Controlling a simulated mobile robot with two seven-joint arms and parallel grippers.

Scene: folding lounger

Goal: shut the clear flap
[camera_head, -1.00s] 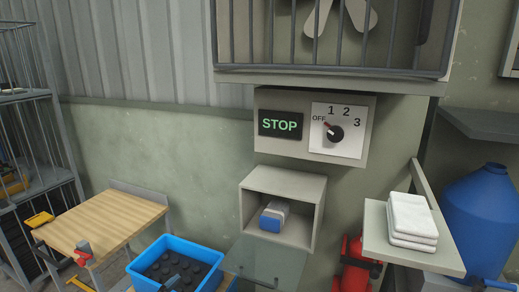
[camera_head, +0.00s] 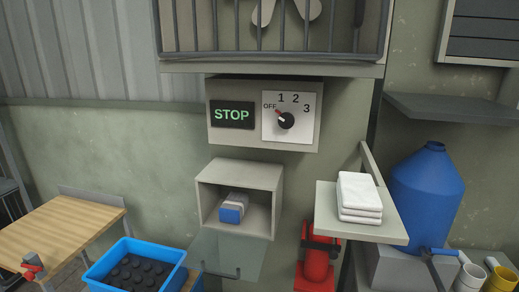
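The clear flap (camera_head: 226,255) hangs down open below the front edge of a small grey wall box (camera_head: 245,228). It is a see-through pane with a dark handle near its lower part. Inside the box lies a blue and grey block-like item (camera_head: 232,208). The box front is uncovered. Neither of my grippers shows in the head view.
A control panel (camera_head: 215,135) with STOP and a dial is above the box. A blue crate (camera_head: 160,253) stands below left, near a wooden table (camera_head: 60,232). At right are a shelf (camera_head: 335,228) with white towels (camera_head: 358,196), a red extinguisher (camera_head: 316,262) and a blue drum (camera_head: 430,190).

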